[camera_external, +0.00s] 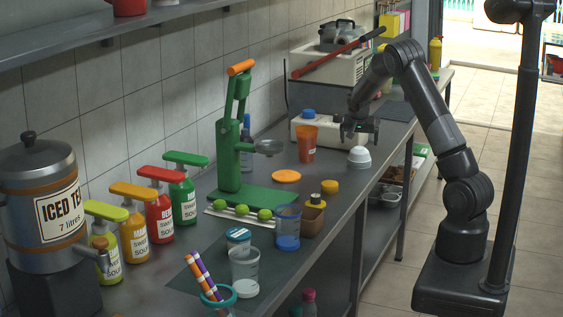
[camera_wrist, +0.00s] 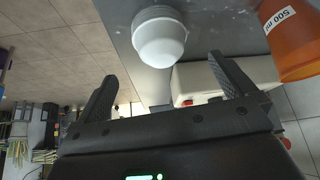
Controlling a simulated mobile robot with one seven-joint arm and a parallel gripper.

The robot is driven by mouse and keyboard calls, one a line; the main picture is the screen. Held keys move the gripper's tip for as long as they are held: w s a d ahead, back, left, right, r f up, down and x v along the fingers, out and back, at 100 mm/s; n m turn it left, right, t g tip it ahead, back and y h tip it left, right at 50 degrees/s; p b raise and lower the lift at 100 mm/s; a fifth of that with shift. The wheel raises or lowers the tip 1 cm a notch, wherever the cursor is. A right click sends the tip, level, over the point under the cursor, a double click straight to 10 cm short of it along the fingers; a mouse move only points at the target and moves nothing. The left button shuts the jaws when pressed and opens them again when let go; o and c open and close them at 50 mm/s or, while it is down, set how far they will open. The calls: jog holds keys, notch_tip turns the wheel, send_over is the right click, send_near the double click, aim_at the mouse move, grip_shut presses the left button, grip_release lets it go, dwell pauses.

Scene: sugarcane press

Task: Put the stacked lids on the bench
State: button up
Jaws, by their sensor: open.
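The stacked lids (camera_external: 359,156) are white and dome-shaped, and sit on the grey bench (camera_external: 336,186) close to its front edge. They also show in the wrist view (camera_wrist: 160,40), upside down in the picture, with ribbed rims beneath a smooth dome. My gripper (camera_external: 357,128) is above the lids, with its fingers spread and nothing between them. In the wrist view my gripper (camera_wrist: 165,75) has one finger on each side of the picture, with the lids beyond the fingertips. I see no contact with the lids.
An orange cup (camera_external: 307,143) stands left of the lids, near a white scale (camera_external: 328,131) behind my gripper. A green press (camera_external: 240,150), an orange lid (camera_external: 286,176) and a yellow lid (camera_external: 330,187) are farther left.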

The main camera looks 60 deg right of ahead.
jog(key=s+a+r+n+t+y, duration=0.1)
jog(key=s+a+r+n, duration=0.1)
jog(key=a+r, duration=0.6)
jog(key=s+a+r+n+t+y, duration=0.1)
jog(key=a+r+n, duration=0.25)
jog(key=a, duration=0.85)
jog(key=s+a+r+n+t+y, duration=0.1)
jog(key=s+a+r, duration=0.1)
jog(key=a+r, duration=0.6)
jog(key=s+a+n+t+y, duration=0.1)
jog(key=s+a+n, duration=0.7)
jog(key=s+a, duration=1)
jog(key=a+y, duration=0.1)
jog(key=a, duration=0.2)
jog(key=shift+s+n+y, duration=0.35)
jog(key=shift+s+y, duration=0.05)
